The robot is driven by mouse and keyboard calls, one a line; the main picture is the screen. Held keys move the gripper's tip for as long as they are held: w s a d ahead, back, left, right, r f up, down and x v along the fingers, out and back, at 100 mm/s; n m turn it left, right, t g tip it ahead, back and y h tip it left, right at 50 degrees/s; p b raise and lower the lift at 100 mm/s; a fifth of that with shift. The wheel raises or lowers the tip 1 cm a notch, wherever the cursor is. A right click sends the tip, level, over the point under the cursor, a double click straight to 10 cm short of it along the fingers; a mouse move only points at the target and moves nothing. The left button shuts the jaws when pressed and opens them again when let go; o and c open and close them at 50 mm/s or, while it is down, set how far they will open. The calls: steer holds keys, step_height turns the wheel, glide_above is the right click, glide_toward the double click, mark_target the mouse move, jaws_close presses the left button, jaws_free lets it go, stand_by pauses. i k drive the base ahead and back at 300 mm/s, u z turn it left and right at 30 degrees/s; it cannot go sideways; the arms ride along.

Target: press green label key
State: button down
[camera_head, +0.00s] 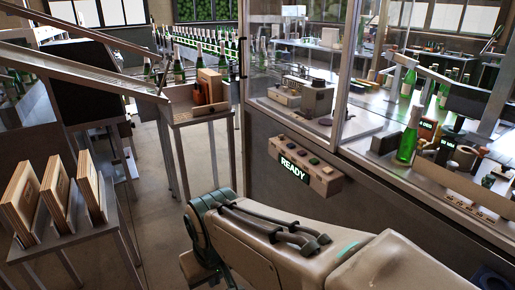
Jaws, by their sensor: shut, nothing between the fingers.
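A tan control box (322,186) with a lit display reading READY (294,168) is fixed to the front of the glazed machine, at the centre of the view. Several small keys sit in a row on its sloped top. One key (314,161) looks dark green, but the keys are too small for me to be sure of their colours or labels. My arm crosses the lower right below the box and bends down at its left end. My gripper is not in view. Nothing touches the box.
A glass-walled enclosure with a metal post (357,70) stands above the box. A green bottle (409,137) stands on the bench at right. A small stand (205,119) and a rack of wooden panels (58,196) are at left. Open floor lies between them.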

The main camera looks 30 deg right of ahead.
mark_target(314, 160)
steer(key=z, duration=0.35)
steer(key=i, duration=0.8)
steer(key=z, duration=1.3)
steer(key=i, duration=0.35)
steer(key=z, duration=0.25)
